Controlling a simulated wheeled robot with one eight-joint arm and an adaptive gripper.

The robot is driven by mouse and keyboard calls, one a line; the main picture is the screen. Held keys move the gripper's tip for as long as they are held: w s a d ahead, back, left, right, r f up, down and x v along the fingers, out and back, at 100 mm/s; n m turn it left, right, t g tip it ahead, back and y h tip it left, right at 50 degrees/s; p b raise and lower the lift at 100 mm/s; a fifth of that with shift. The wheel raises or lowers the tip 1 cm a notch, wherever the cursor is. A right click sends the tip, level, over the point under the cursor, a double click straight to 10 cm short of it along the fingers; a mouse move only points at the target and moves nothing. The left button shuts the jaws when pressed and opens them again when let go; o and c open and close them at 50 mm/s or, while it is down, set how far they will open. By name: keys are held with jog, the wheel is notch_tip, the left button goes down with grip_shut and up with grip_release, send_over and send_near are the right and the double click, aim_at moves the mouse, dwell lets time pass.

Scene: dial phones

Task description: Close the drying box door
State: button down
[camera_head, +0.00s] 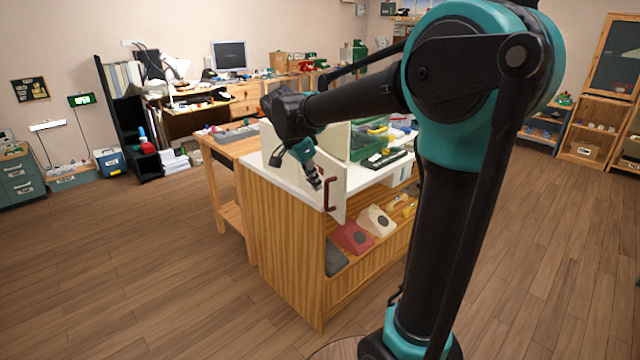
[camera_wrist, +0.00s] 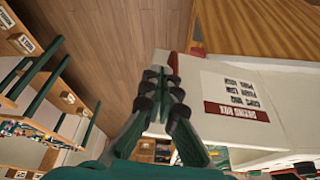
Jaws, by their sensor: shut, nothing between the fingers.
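The cream drying box (camera_head: 335,138) stands on the white counter top, partly hidden by my arm. Its cream door (camera_head: 337,182) is open and juts past the counter's edge, with a brown bar handle (camera_head: 329,194) on it. My gripper (camera_head: 316,183) is shut and empty, tilted downward just left of the handle, beside the door. I cannot tell whether it touches the door. In the wrist view my closed fingertips (camera_wrist: 163,76) are left of a cream panel (camera_wrist: 265,100) with a red "DRYING BOX" label (camera_wrist: 237,112), seen upside down.
The wooden counter (camera_head: 290,240) holds a red phone (camera_head: 352,237) and a cream phone (camera_head: 376,220) on its lower shelf. A green crate (camera_head: 372,140) sits on top beside the box. A wooden table (camera_head: 232,145) adjoins at left. The floor in front is clear.

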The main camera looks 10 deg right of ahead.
aim_at(335, 196)
jog(key=shift+w+d+f, duration=0.45)
jog(key=shift+d+f, duration=0.6)
jog(key=shift+f, duration=0.15)
jog(key=shift+w+d+f, duration=0.5)
jog(key=shift+d+f, duration=0.55)
jog(key=shift+f, duration=0.1)
jog(key=shift+w+d+f, duration=0.45)
jog(key=shift+d+f, duration=0.6)
jog(key=shift+f, duration=0.15)
